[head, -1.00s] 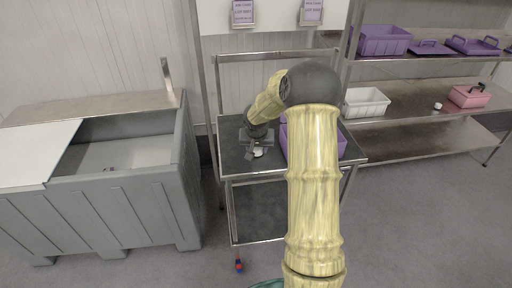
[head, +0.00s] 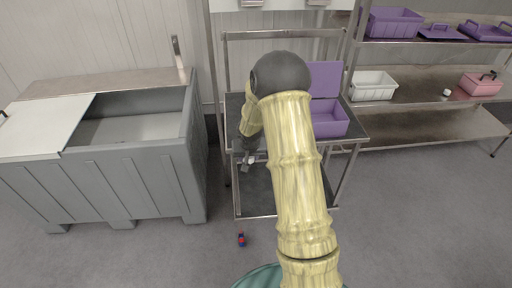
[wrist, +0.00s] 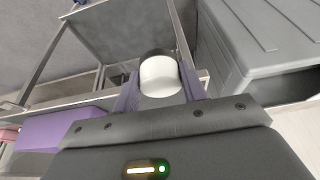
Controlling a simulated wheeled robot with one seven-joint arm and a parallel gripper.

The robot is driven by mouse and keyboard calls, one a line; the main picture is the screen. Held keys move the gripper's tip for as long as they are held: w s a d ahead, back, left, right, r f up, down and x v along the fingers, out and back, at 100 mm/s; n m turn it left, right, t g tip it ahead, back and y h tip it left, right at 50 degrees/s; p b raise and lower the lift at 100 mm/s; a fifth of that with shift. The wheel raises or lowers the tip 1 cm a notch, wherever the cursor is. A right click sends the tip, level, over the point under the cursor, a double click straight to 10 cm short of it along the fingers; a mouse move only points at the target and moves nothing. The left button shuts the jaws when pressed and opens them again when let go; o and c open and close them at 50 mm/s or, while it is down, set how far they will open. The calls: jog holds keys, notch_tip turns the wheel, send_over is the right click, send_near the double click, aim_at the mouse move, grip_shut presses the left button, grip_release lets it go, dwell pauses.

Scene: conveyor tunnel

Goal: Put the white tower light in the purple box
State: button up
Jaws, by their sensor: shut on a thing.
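The white tower light (wrist: 160,77) is a short white cylinder with a dark band at its far end, held between the purple fingers in the wrist view. In the head view it is a small white spot (head: 251,159). My gripper (wrist: 160,88) is shut on it; in the head view my gripper (head: 247,163) hangs at the front left edge of the cart top. The purple box (head: 331,120) stands open on the right of the cart top, to the right of my gripper, with a purple panel upright behind it. Purple also shows at the left of the wrist view (wrist: 58,132).
The steel cart (head: 236,104) has a lower shelf. A grey bin (head: 125,180) stands at the left. A rack at the right holds a white bin (head: 372,88), a pink basket (head: 482,85) and purple containers (head: 394,24). A small red-and-blue thing (head: 241,239) lies on the floor.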

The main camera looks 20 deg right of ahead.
jog(key=s+a+f+n+y, duration=0.1)
jog(key=s+a+f+n, duration=0.2)
jog(key=s+a+f, duration=0.3)
jog(key=a, duration=0.3)
jog(key=shift+s+a+f, duration=0.15)
jog(key=shift+s+f, duration=0.05)
jog(key=shift+f, duration=0.05)
